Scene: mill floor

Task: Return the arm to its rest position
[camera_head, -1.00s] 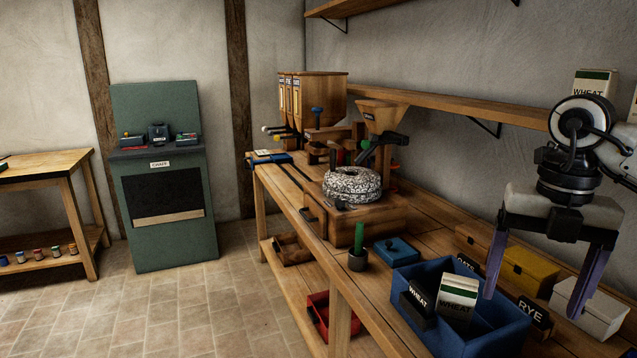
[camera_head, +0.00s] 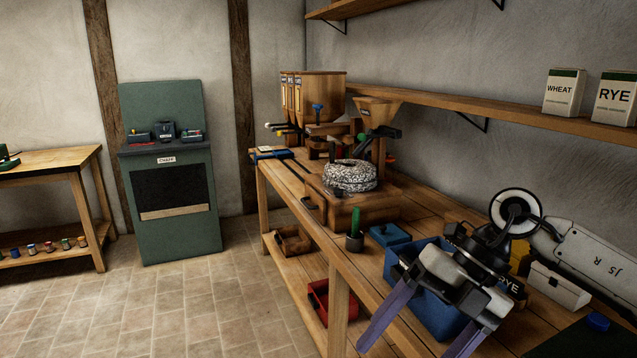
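My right arm (camera_head: 590,256) reaches in from the right edge over the workbench. Its gripper (camera_head: 410,350) points down and to the left, in front of the blue bin (camera_head: 440,317). The two purple fingers (camera_head: 388,318) are spread apart, with nothing seen between them. The gripper and wrist hide much of the bin and what is inside it. My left gripper is not in view.
A white box (camera_head: 556,287) stands right of the wrist. A small blue lidded box (camera_head: 390,235), a green-handled tool in a cup (camera_head: 355,232) and a millstone (camera_head: 350,176) stand farther back. WHEAT (camera_head: 563,94) and RYE (camera_head: 614,100) bags stand on the wall shelf.

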